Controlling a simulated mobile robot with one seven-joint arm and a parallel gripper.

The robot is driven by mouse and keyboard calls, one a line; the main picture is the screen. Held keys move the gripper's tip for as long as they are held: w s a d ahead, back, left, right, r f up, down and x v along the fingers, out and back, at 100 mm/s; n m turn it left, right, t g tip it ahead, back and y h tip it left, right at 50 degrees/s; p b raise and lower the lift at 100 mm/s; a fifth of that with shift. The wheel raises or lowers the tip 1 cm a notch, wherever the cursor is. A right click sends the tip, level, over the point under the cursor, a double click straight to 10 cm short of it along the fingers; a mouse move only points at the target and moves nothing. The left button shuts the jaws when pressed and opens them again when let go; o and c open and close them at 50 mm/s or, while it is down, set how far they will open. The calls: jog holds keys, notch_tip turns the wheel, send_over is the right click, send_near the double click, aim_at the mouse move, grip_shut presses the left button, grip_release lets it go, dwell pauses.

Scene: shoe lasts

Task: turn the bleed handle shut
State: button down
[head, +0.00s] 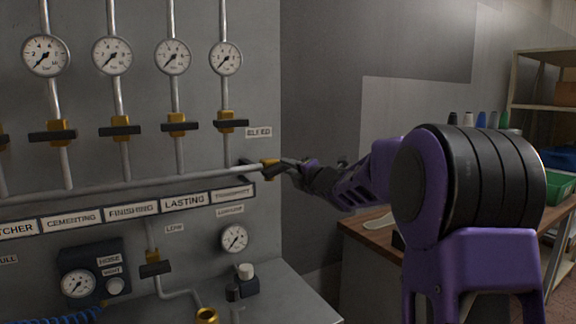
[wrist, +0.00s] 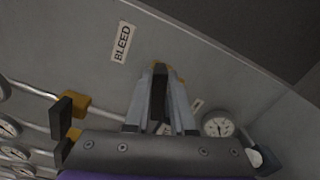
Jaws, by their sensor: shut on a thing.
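The bleed valve (head: 268,162) has a brass body at the right end of the long horizontal pipe, below the BLEED label (head: 258,132). My gripper (head: 284,167) reaches in from the right and is at the valve. In the wrist view my gripper (wrist: 160,75) has its two fingers on either side of the dark bleed handle (wrist: 158,98), shut on it. A little brass shows behind the fingertips. The BLEED label (wrist: 122,42) also shows there, up and left of the fingers. My fingers hide much of the handle, so its exact angle is hard to tell.
Several gauges (head: 173,57) and dark-handled brass valves (head: 177,124) line the grey panel to the left. A low gauge (head: 235,238) and a white knob (head: 245,271) are below. A wooden bench (head: 372,230) stands behind my arm at the right.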

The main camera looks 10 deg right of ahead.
jog(key=shift+d+f+m, duration=0.1)
jog(key=shift+f+m, duration=0.1)
jog(key=shift+m, duration=0.75)
jog(key=shift+f+m, duration=0.15)
jog(key=shift+m, duration=0.8)
jog(key=c, duration=0.8)
grip_release()
jog(key=shift+f, duration=0.1)
jog(key=shift+o, duration=0.2)
jog(key=v, duration=1.7)
jog(key=shift+s, duration=0.15)
